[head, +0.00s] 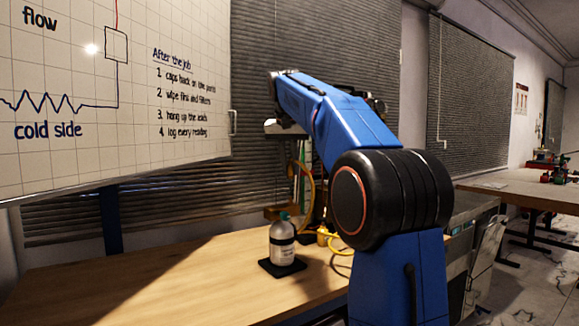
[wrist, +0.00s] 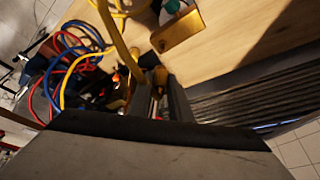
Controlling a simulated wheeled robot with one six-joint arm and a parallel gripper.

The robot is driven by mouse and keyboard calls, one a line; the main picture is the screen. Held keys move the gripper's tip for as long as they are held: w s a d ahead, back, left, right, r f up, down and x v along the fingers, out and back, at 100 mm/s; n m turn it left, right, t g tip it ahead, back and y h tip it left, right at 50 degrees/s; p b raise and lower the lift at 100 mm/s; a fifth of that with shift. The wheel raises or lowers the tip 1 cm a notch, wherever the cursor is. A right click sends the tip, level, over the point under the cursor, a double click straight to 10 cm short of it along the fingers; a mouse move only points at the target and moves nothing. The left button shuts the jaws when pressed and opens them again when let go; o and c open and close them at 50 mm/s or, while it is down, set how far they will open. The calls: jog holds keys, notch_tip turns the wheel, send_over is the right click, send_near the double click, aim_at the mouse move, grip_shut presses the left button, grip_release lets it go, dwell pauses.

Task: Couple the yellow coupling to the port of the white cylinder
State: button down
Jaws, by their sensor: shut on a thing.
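The white cylinder (head: 282,249), with a green top and a dark band, stands upright on a black pad (head: 268,267) on the wooden bench. A green part that may be its top shows at the upper edge of the wrist view (wrist: 172,6). My gripper (wrist: 158,88) points down above the bench, behind the cylinder in the head view. Its fingers are shut on the yellow coupling (wrist: 160,76), which is partly hidden between them. A yellow hose (wrist: 118,45) runs by the fingers and loops down in the head view (head: 310,185). I cannot make out the cylinder's port.
A brass-coloured block (wrist: 178,31) is close to the fingers, near the green part. Red, blue and yellow hoses (wrist: 72,58) lie tangled at left in the wrist view. The bench (head: 150,285) is clear left of the cylinder. A whiteboard (head: 115,90) hangs behind.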

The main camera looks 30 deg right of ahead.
jog(key=shift+f, duration=2.55)
jog(key=shift+f, duration=1.45)
dwell(0.5)
jog(key=c, duration=1.2)
grip_release()
jog(key=shift+r, duration=0.1)
jog(key=v, duration=1.7)
jog(key=shift+s+a+r, duration=0.1)
jog(key=shift+s, duration=0.05)
